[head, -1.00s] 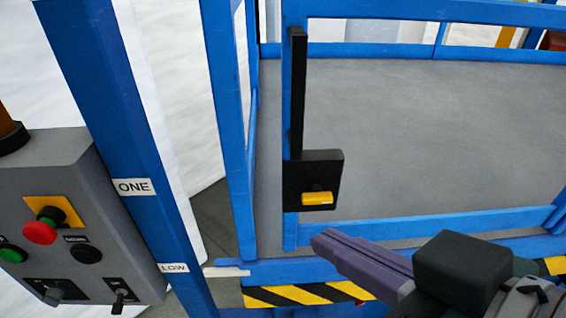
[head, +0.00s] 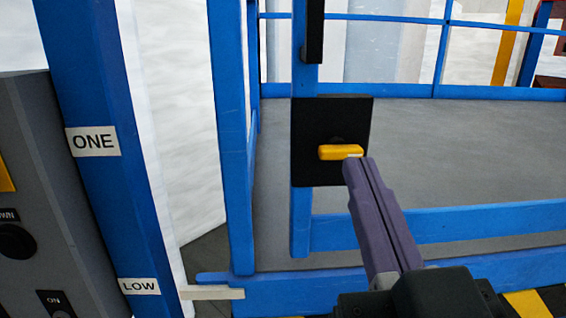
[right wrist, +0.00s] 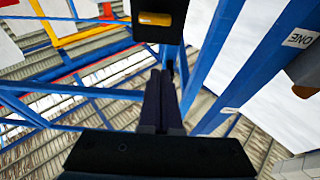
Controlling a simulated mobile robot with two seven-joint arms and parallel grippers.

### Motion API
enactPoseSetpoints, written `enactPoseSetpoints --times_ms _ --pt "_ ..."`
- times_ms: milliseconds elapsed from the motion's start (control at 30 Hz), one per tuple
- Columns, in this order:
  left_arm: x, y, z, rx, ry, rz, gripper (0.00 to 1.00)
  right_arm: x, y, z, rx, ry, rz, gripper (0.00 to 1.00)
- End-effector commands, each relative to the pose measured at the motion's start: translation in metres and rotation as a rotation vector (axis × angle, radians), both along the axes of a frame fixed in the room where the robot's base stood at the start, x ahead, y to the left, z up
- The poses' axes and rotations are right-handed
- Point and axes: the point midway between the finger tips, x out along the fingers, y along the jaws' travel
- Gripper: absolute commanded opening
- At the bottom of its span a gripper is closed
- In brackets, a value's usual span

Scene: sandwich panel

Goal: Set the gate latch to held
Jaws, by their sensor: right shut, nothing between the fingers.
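The gate latch is a black plate (head: 309,167) on the blue gate post, with a yellow handle (head: 338,153) lying roughly level across it. The latch plate (right wrist: 151,31) and yellow handle (right wrist: 155,19) also show at the top of the right wrist view. My right gripper (head: 357,166) is shut and empty. Its fingertips are at the right end of the yellow handle in the head view; I cannot tell whether they touch it. In the right wrist view the fingers (right wrist: 161,80) point toward the latch plate. My left gripper is not in view.
A blue post with labels ONE (head: 93,141) and LOW (head: 139,286) stands at the left. A grey control box (head: 25,215) is at the far left edge. Blue gate rails (head: 450,222) run right of the latch, with grey floor behind.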

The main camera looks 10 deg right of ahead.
Motion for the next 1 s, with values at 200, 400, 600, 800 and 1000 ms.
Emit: enactPoseSetpoints --times_ms 200,400,600,800,1000 --pt "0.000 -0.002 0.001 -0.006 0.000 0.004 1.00 0.000 0.000 0.001 0.000 0.000 0.002 0.00" --pt "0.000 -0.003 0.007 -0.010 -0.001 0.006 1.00 0.014 -0.001 0.008 0.001 -0.002 0.003 0.00" --pt "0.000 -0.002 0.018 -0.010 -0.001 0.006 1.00 0.051 -0.006 0.023 0.001 -0.004 0.003 0.00" --pt "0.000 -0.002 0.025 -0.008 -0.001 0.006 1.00 0.091 -0.011 0.036 0.000 -0.003 0.003 0.00" --pt "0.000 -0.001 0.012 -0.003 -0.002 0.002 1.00 0.095 -0.011 0.005 -0.003 0.002 0.004 0.00"
